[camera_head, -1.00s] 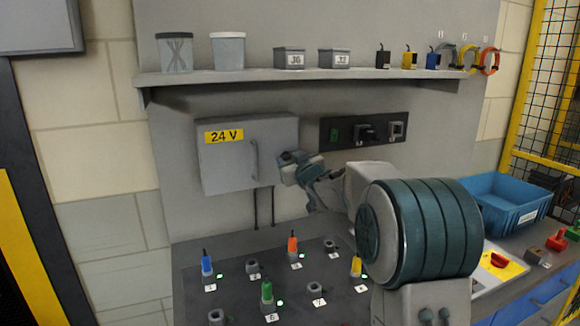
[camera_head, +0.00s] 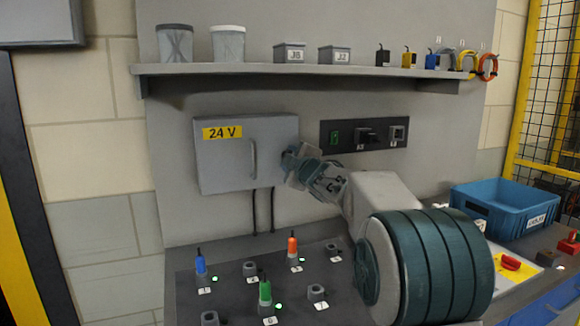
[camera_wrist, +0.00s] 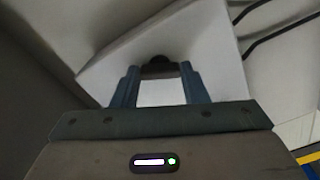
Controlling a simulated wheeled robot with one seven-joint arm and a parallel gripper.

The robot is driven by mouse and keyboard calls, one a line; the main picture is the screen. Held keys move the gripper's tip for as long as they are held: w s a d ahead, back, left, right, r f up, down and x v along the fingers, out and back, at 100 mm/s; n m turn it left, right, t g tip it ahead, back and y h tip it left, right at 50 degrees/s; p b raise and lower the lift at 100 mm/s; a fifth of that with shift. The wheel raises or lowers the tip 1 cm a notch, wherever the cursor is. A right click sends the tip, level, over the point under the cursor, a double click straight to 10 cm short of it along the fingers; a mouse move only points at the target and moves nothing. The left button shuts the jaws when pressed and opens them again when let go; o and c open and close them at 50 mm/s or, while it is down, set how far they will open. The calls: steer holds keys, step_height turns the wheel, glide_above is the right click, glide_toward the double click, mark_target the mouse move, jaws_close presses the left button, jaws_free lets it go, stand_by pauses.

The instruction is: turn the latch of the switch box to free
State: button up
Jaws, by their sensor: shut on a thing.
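The switch box (camera_head: 225,165) is a grey wall box with a yellow 24 V label and a bar handle on its closed front. My gripper (camera_head: 290,160) is at the box's right edge, beside the handle. In the wrist view, the two fingers of my gripper (camera_wrist: 158,70) are shut on a small dark knob, the latch (camera_wrist: 158,60), on the pale side of the box (camera_wrist: 110,72). In the head view my gripper hides the latch. Which way the latch is turned cannot be told.
A black panel with switches (camera_head: 364,134) is on the wall just right of my gripper. A shelf (camera_head: 320,70) with tubs and small boxes runs above. Below is a bench with upright connectors, blue (camera_head: 201,265), orange (camera_head: 292,246) and green (camera_head: 265,293). A blue crate (camera_head: 505,210) stands right.

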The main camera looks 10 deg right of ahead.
steer(key=n+b, duration=0.2)
steer(key=n, duration=0.2)
steer(key=shift+n, duration=0.4)
stand_by(0.4)
steer(key=o, duration=1)
steer(key=s+d, duration=0.1)
steer(key=s, duration=0.8)
steer(key=s+d, duration=0.1)
steer(key=s, duration=0.3)
steer(key=shift+s+d+b, duration=0.3)
steer(key=shift+b, duration=0.1)
